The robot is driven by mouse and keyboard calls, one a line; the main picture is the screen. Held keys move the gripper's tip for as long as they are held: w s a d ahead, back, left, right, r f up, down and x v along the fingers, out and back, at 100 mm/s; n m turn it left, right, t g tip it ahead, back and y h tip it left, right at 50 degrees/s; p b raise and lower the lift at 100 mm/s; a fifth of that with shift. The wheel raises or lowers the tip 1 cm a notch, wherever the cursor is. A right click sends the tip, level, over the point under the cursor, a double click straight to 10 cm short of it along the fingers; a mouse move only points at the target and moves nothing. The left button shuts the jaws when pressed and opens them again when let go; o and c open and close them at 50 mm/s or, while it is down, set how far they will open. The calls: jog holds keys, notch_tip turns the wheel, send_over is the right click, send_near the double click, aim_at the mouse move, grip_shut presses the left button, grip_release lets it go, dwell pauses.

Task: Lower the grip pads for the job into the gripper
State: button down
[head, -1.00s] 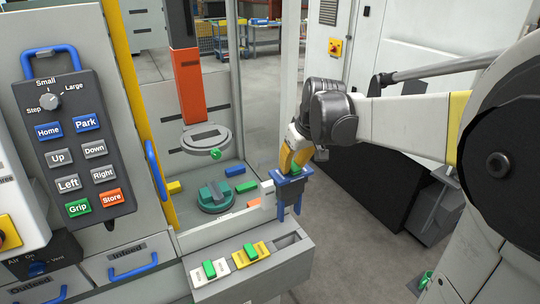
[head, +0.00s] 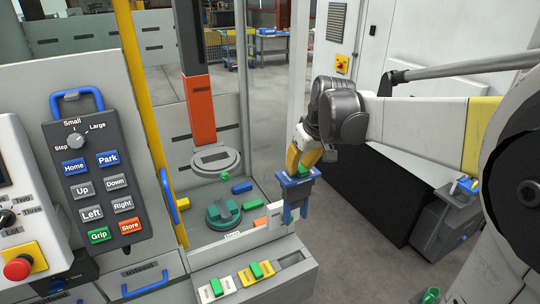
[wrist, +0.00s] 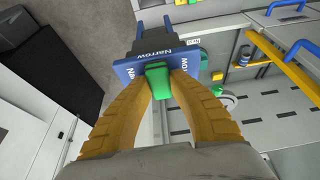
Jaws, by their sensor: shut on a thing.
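My gripper (head: 303,168) has its yellow fingers shut on the green handle of a blue grip pad set (head: 297,188). In the wrist view the blue plate (wrist: 129,69) reads "Narrow", with the green handle (wrist: 157,82) between my fingertips. Two prongs point down from it in the head view. It hangs in the air at the right front corner of the loader bay. The orange gantry column (head: 200,108) with a round grey head (head: 216,160) stands to its left and farther back, apart from it.
A tray (head: 222,274) at the front holds white and yellow pad sets with green handles, plus an empty slot at right. A round green-topped fixture (head: 223,213) and coloured blocks lie in the bay. A button pendant (head: 100,180) is at left, beside a yellow post (head: 140,90).

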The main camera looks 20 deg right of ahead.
jog(key=shift+r+p, duration=3.05)
jog(key=shift+r, duration=1.25)
